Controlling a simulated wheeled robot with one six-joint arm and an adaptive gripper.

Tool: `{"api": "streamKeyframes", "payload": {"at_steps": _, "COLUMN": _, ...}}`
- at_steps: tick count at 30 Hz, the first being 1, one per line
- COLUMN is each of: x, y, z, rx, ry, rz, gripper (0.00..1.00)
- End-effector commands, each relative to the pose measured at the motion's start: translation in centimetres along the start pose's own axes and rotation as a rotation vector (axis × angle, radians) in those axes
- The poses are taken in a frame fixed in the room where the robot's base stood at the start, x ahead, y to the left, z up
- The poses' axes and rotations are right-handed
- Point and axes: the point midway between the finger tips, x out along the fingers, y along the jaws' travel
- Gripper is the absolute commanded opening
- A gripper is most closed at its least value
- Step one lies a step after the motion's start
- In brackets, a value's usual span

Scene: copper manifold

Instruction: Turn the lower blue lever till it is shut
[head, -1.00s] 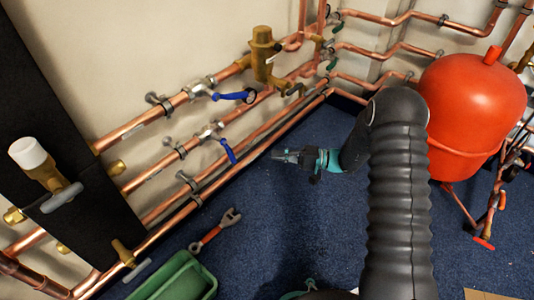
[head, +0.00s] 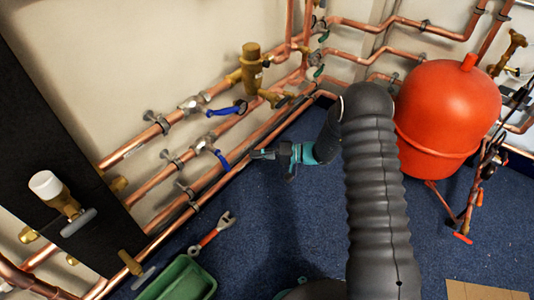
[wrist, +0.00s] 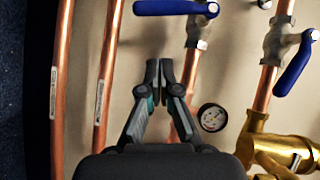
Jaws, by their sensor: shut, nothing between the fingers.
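The lower blue lever (head: 221,159) sits on a valve of the middle copper pipe in the head view. Its handle points down and to the right, across the pipe.
A brass valve (head: 251,66) and a round gauge (wrist: 212,117) are close by. A red tank (head: 447,105) stands right of my arm. A wrench (head: 212,230) and a green tray (head: 207,282) lie on the blue floor. Open floor lies below the pipes.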

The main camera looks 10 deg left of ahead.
Motion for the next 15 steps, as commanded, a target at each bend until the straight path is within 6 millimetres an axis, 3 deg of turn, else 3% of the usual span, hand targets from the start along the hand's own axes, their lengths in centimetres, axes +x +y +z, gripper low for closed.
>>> {"api": "streamKeyframes", "payload": {"at_steps": 6, "x": 4.1, "y": -0.1, "z": 0.0, "rx": -0.001, "ry": -0.002, "rz": -0.001, "gripper": 0.00}}
{"api": "streamKeyframes", "payload": {"at_steps": 15, "x": 6.3, "y": -0.1, "z": 2.5, "rx": 0.000, "ry": -0.001, "rz": -0.001, "gripper": 0.00}}
